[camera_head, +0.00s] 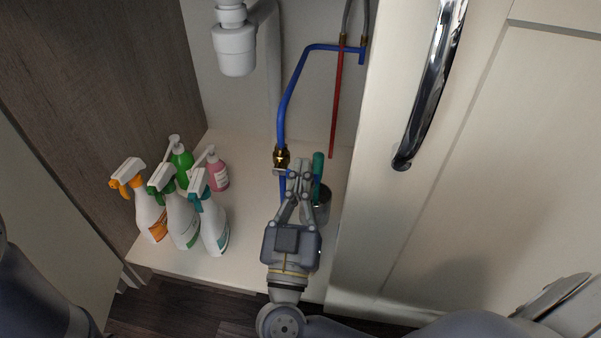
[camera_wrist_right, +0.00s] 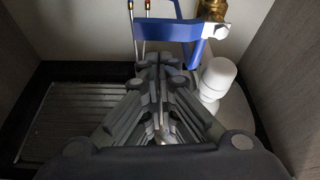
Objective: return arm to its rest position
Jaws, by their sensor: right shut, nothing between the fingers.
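My right gripper (camera_head: 300,168) reaches into the open sink cabinet with its fingers closed and nothing between them. It also fills the middle of the wrist view (camera_wrist_right: 162,72). In the head view its tips are beside a brass valve (camera_head: 281,156) on a blue pipe (camera_head: 287,100). In the wrist view a blue part (camera_wrist_right: 168,29) lies just beyond the fingers, with brass (camera_wrist_right: 214,8) at upper right; I cannot tell whether they touch. At lower left, part of my left arm shows, but its gripper is out of view.
Several spray and pump bottles (camera_head: 183,220) stand on the cabinet floor (camera_head: 250,190) at left. A metal container (camera_head: 322,207) with a green-handled item (camera_head: 318,168) is close right of the gripper. A white drain trap (camera_head: 235,48) hangs above. A cabinet door (camera_head: 400,215) stands at right.

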